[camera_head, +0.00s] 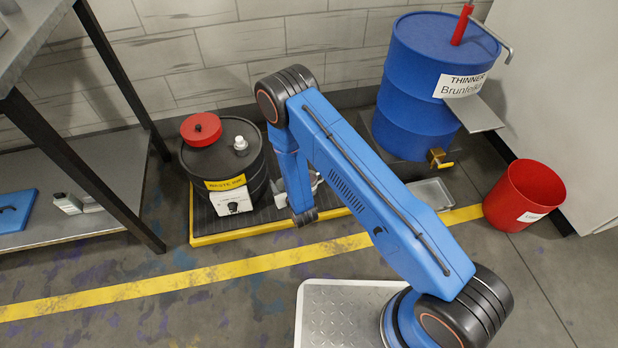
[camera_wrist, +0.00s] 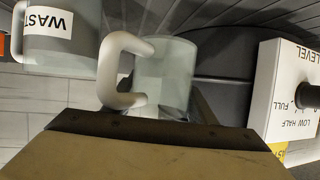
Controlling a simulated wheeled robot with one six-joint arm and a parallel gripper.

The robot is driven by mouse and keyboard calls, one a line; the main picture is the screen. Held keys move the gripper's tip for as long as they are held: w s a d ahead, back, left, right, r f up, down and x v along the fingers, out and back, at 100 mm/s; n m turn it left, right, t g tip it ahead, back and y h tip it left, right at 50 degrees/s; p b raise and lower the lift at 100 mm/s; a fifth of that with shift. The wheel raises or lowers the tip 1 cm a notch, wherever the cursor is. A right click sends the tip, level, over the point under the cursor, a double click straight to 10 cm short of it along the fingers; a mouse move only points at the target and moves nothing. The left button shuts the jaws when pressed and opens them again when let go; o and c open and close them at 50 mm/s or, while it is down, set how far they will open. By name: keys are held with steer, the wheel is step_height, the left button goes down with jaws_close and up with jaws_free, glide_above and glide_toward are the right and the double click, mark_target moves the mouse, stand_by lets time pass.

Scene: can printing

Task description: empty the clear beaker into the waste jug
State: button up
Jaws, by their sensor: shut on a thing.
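The clear beaker (camera_wrist: 168,72) is a pale, see-through cup in the middle of the wrist view. A thick white handle (camera_wrist: 112,68) curves out on its left side. My gripper (camera_wrist: 160,128) fills the bottom of the wrist view and is shut on the beaker; its fingertips are mostly hidden. The waste jug (camera_wrist: 58,50), with a partly cut-off "WAST" label upside down, is at the upper left of the wrist view, apart from the beaker. I cannot tell what the beaker holds.
The black waste ink drum (camera_head: 222,160) with a red lid stands on a yellow-edged pallet (camera_head: 240,236), left of my arm. Its level plate (camera_wrist: 285,85) is at the wrist view's right. A blue thinner drum (camera_head: 415,95) and red bin (camera_head: 520,195) stand right. A shelf (camera_head: 80,205) is left.

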steer(key=shift+a, duration=0.1)
steer(key=shift+s+r, duration=0.1)
steer(key=shift+r, duration=2.35)
